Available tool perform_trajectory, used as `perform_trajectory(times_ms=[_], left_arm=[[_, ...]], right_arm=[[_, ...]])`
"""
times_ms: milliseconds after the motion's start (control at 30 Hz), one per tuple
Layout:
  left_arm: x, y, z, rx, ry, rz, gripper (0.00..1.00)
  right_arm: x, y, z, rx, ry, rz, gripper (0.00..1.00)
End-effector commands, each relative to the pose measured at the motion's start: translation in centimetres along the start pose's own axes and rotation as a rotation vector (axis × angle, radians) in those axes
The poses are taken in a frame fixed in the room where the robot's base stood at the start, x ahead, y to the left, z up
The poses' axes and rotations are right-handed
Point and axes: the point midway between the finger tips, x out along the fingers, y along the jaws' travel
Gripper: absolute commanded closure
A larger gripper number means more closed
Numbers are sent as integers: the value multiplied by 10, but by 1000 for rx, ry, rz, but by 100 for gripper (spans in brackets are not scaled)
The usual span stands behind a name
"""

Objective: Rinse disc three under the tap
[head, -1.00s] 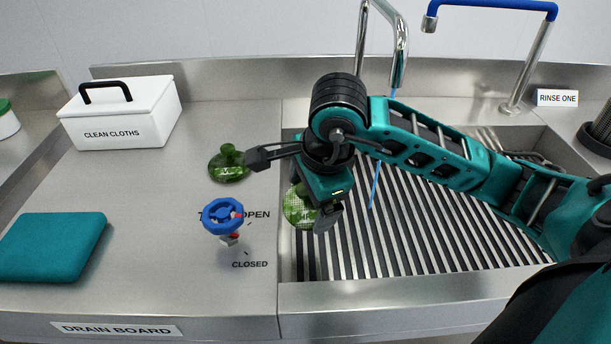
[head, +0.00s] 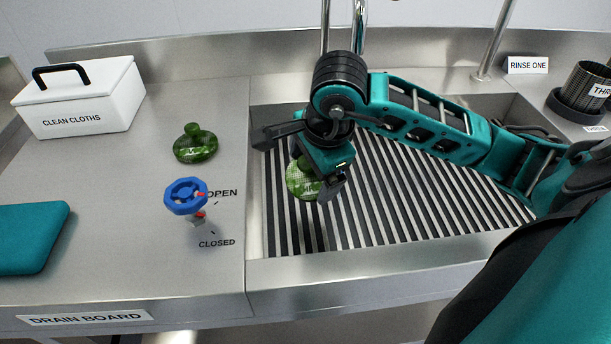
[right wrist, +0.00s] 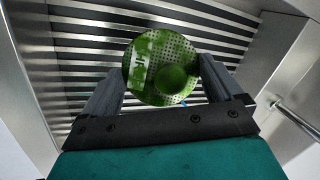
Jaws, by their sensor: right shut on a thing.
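My right gripper (head: 325,190) is shut on a green perforated disc (head: 300,181) and holds it above the slatted sink (head: 400,200). In the right wrist view the disc (right wrist: 150,55) shows its round knob and pale lettering too blurred to read; a finger is on each side. The steel tap (head: 358,25) rises behind the gripper; its outlet is partly hidden by my arm, and no stream shows clearly. The blue tap handwheel (head: 186,195) has a red mark on its side near OPEN. My left gripper is not in view.
A second green knobbed disc (head: 195,147) lies on the drain board (head: 110,265). A white CLEAN CLOTHS box (head: 85,97) and a teal pad (head: 30,235) are at left. A RINSE ONE sign (head: 527,65) and a mesh canister (head: 583,88) stand at right.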

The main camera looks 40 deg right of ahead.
Motion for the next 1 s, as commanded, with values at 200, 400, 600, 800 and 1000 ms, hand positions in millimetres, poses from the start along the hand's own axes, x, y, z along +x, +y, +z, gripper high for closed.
perform_trajectory(times_ms=[200, 400, 600, 800, 1000], left_arm=[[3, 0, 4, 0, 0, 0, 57], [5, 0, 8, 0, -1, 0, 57], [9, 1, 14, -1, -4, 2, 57], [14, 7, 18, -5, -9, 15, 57], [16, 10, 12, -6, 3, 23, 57]], right_arm=[[9, -11, -18, 3, 1, 0, 43], [17, -20, -34, 3, 1, 1, 43], [25, -30, -51, 1, 2, -2, 43], [31, -39, -66, 2, 1, -2, 43], [34, -45, -75, 1, 1, -2, 43]])
